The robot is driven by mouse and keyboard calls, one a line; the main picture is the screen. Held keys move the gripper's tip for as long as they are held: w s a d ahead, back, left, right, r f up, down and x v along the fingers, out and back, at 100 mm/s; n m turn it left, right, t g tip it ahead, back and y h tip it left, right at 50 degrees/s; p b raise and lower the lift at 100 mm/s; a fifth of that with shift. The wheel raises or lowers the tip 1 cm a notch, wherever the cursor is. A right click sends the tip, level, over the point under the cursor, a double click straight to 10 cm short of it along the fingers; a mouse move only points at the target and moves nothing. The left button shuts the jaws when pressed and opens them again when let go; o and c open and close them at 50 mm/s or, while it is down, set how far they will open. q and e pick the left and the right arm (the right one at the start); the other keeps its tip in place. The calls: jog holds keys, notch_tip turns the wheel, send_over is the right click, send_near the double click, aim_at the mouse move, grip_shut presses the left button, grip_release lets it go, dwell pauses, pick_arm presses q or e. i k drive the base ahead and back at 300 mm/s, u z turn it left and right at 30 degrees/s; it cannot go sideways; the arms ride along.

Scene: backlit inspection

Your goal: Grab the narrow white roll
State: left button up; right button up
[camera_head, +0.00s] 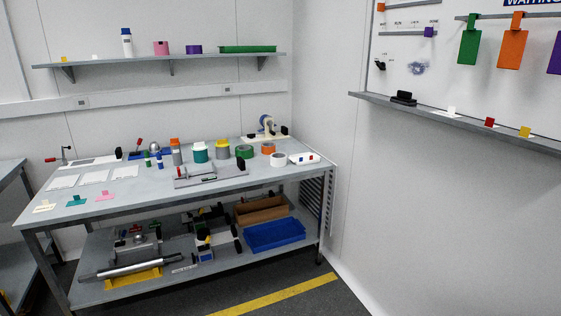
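A small white roll (277,159) stands on the grey workbench (235,180) near its front right part. It is low and short, and a white tray-like item lies just to its right. An orange roll (268,148) is just behind it and a green roll (244,152) is to its left. Neither of my grippers shows in the head view.
A teal-and-white roll (200,153), a yellow-topped grey roll (222,150) and an orange-capped bottle (175,150) stand further left. A grey fixture (208,177) lies in front of them. A blue bin (274,235) is on the lower shelf.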

aim_at(278, 160)
jog(key=i, duration=2.2)
jog(key=z, duration=1.5)
jog(key=i, duration=1.25)
jog(key=u, duration=1.05)
